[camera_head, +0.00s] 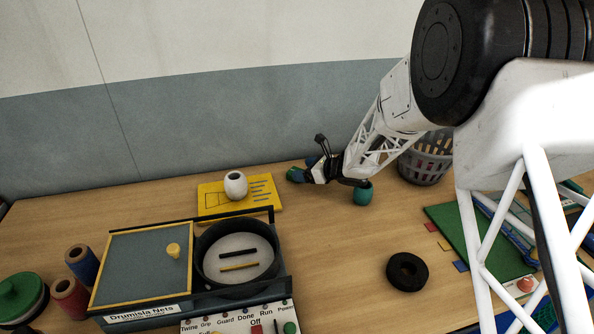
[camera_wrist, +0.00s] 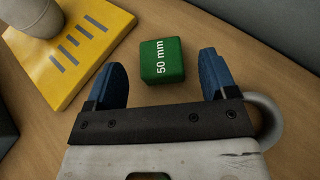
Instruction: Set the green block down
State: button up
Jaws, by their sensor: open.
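The green block (camera_wrist: 162,62) is a small cube with "50 mm" in white on top. In the wrist view it appears to rest on the wooden table, right of the yellow board. My gripper (camera_wrist: 161,66) is open, with a blue finger on each side of the block and a visible gap to both. In the head view my gripper (camera_head: 305,172) is low over the back of the table, and the green block (camera_head: 291,174) shows only partly at its fingertips.
A white cup-like vessel (camera_head: 236,184) stands on the yellow board (camera_head: 210,205). A teal cup (camera_head: 363,194) is close to my wrist on the right. The middle table is clear.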

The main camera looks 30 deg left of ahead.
jog(key=shift+v, duration=3.45)
jog(key=w+d+r+m+t+h, duration=0.1)
jog(key=d+r+m+t+h, duration=0.2)
jog(key=d+r+m, duration=0.5)
jog(key=w+d+r+m+t+h, duration=0.15)
jog(key=d+r+m+t, duration=0.25)
jog(key=d+m, duration=0.5)
jog(key=w+d+r+m+t+h, duration=0.1)
jog(key=d+r+m+t+h, duration=0.35)
jog(key=d, duration=0.65)
jog(key=s+d+r+m+g+h, duration=0.2)
jog(key=s+d+r+m+h, duration=0.1)
jog(key=s+d+m, duration=0.75)
jog(key=s+d+r+m+g+h, duration=0.2)
jog(key=s+d+r+m+h, duration=0.1)
jog(key=s+d+m, duration=0.8)
jog(key=s+d+f+m+g, duration=0.1)
jog(key=s+d+m+g, duration=0.1)
jog(key=s+m, duration=0.3)
jog(key=s+d+f+m+g+y, duration=0.1)
jog(key=s+d+m+g, duration=0.2)
jog(key=s, duration=1.1)
jog(key=m, duration=0.3)
jog(key=shift+s+f+y, duration=0.15)
jog(key=shift+f+y, duration=0.15)
